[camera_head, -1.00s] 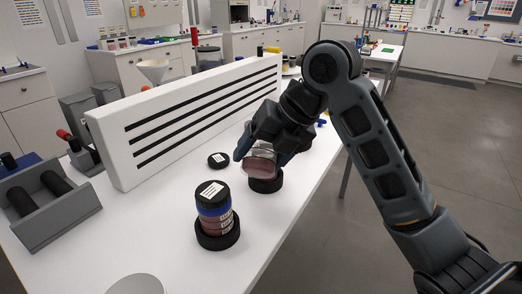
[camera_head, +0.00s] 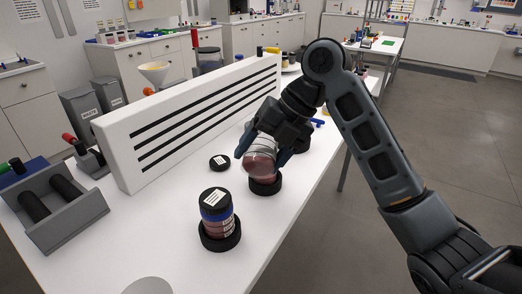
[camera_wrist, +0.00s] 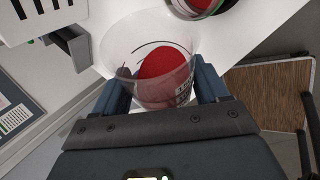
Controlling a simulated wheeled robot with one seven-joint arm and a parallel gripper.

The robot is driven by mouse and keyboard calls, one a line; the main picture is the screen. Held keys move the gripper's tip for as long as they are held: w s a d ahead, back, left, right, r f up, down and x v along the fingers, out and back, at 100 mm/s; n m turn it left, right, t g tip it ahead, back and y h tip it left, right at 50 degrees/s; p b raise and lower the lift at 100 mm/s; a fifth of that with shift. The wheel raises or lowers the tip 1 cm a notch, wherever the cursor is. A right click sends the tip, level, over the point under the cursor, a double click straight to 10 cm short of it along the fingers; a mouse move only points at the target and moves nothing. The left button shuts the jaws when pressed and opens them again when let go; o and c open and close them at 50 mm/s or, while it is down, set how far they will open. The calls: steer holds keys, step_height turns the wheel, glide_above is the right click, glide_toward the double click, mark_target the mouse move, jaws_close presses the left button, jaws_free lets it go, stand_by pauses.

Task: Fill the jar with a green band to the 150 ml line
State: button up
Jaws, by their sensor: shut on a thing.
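My gripper (camera_wrist: 165,90) is shut on a clear open jar (camera_head: 260,160), with one finger on each side. The held jar also shows in the wrist view (camera_wrist: 130,45), with red pigment (camera_wrist: 165,75) inside and dark print on its wall. It looks tilted, above or at a black ring holder (camera_head: 265,187). No band colour is readable on it. A round vessel (camera_wrist: 200,4) with red inside, a pale label and a greenish edge is cut off at the top of the wrist view. A black-lidded jar with a blue band (camera_head: 215,214) stands upright in another ring holder (camera_head: 220,240).
A loose black lid (camera_head: 219,163) with a white label lies on the white table (camera_head: 150,235). A long white slotted box (camera_head: 190,120) stands behind. A grey roller tray (camera_head: 60,215) is at the left.

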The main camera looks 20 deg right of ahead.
mark_target(263, 134)
steer(key=shift+w+d+r+m+g+y+p, duration=0.15)
steer(key=shift+w+r+m+g+y+p, duration=0.1)
steer(key=shift+r+g+y+p, duration=0.5)
steer(key=shift+w+d+r+m+g+y+p, duration=0.1)
steer(key=shift+w+r+m+g+y+p, duration=0.2)
steer(key=shift+g+p, duration=0.45)
steer(key=shift+w+d+r+g+y+p, duration=0.25)
steer(key=shift+g+y+p, duration=0.2)
steer(key=shift+p, duration=0.35)
steer(key=shift+w+r+m+g+p, duration=0.1)
steer(key=shift+r+m+g+p, duration=0.2)
steer(key=shift+p, duration=0.25)
steer(key=shift+d, duration=0.1)
stand_by(0.9)
steer(key=shift+w+d+r+g+y+p, duration=0.1)
steer(key=shift+w+g+y+p, duration=0.2)
steer(key=shift+y, duration=0.2)
steer(key=shift+m, duration=0.25)
stand_by(1.9)
